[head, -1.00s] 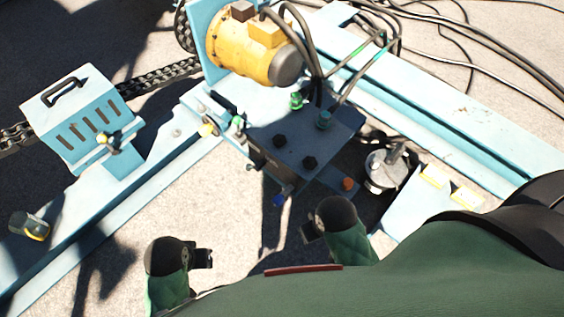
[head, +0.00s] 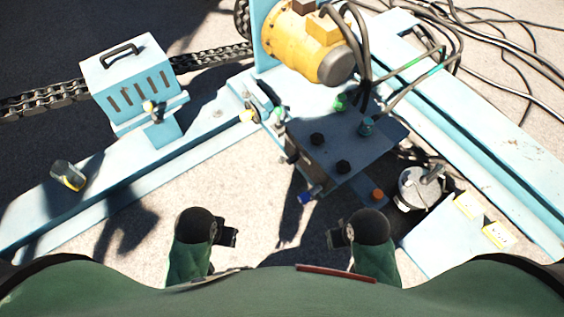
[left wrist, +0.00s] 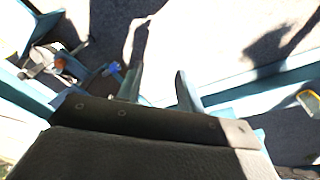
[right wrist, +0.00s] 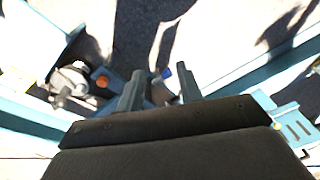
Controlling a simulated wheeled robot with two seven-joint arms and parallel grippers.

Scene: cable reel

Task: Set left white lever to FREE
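Two pale-knobbed levers show in the head view. One pale lever (head: 152,107) is on the front of the slotted light-blue box (head: 128,80) at left. Another with a yellowish-white knob (head: 247,116) is at the blue frame's corner beside the pump unit. I cannot read any FREE marking, nor tell for sure which one is the left white lever. My left gripper (head: 230,237) is open and empty, low and apart from both levers. My right gripper (head: 335,236) is open and empty below the pump block. Both wrist views show the fingers parted with nothing between.
A yellow motor (head: 308,42) stands at the top, with hoses running to a dark-topped valve block (head: 345,140). A blue knob (head: 308,194) sticks out low on it. A round metal device (head: 420,187) is at right. A chain (head: 50,97) runs left. Bare ground lies between.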

